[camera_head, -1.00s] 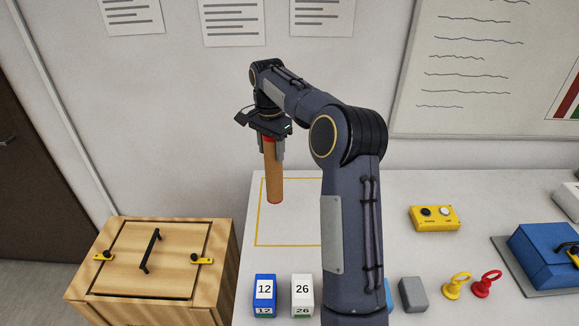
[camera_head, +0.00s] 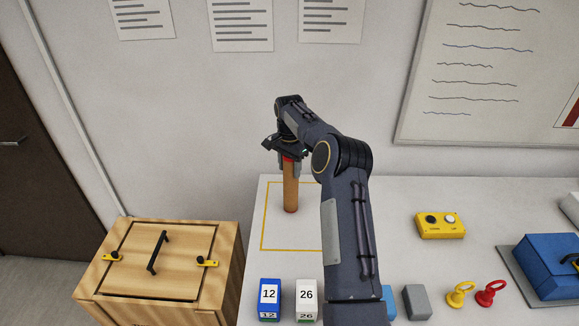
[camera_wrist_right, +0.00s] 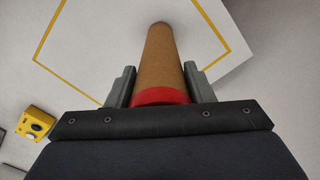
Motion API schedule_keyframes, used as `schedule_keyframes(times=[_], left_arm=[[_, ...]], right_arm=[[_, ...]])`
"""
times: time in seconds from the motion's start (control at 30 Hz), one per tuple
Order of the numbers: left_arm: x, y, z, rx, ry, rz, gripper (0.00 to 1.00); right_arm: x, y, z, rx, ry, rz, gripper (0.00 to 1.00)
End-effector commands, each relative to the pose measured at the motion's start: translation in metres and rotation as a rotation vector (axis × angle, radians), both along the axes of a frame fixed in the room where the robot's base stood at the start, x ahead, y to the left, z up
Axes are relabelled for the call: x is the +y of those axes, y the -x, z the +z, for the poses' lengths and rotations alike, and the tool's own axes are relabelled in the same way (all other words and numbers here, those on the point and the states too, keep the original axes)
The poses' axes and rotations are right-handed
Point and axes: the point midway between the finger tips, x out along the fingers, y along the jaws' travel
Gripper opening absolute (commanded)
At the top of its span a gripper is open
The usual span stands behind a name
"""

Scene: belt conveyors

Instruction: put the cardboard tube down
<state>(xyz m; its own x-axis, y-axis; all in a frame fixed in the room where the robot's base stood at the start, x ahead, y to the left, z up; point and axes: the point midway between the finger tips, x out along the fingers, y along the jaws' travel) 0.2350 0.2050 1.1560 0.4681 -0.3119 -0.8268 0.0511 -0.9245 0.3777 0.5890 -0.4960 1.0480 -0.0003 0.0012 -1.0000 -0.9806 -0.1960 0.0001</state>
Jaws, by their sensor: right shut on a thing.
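The cardboard tube (camera_head: 290,188) is brown with a red band at its top. My right gripper (camera_head: 289,166) is shut on its upper end and holds it nearly upright. In the head view its lower end appears inside the yellow outlined square (camera_head: 262,222) on the white table (camera_head: 390,225). I cannot tell whether that end touches the surface. In the right wrist view the tube (camera_wrist_right: 160,60) runs away from between the grey fingers, with the red band close to the palm. My left gripper is not in view.
A wooden box (camera_head: 125,270) with a black handle stands left of the table. A blue "12" block (camera_head: 269,298) and a white "26" block (camera_head: 306,298) stand at the front. A yellow button box (camera_head: 441,226), rings and a blue case (camera_head: 545,262) lie to the right.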

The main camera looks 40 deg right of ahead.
Motion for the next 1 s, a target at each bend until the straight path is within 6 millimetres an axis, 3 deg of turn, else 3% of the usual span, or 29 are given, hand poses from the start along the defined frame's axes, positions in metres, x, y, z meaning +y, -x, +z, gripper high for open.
schedule_keyframes(times=[0.23,0.27,0.4,0.77,0.87,1.0], left_arm=[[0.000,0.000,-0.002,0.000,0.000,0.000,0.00],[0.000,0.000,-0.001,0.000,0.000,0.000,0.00],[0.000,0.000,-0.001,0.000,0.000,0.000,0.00],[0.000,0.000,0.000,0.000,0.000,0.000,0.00],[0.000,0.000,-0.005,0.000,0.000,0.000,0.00],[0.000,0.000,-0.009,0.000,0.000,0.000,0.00]], right_arm=[[0.000,0.000,-0.003,0.000,0.001,0.001,0.10],[0.000,0.000,-0.003,0.000,0.001,0.001,0.51],[0.000,0.000,-0.003,0.000,0.000,0.001,0.69],[0.000,0.000,0.003,-0.002,0.001,0.000,0.69],[0.000,-0.001,0.014,-0.004,0.003,0.001,0.69],[0.000,-0.002,0.044,-0.007,0.004,0.000,0.69]])
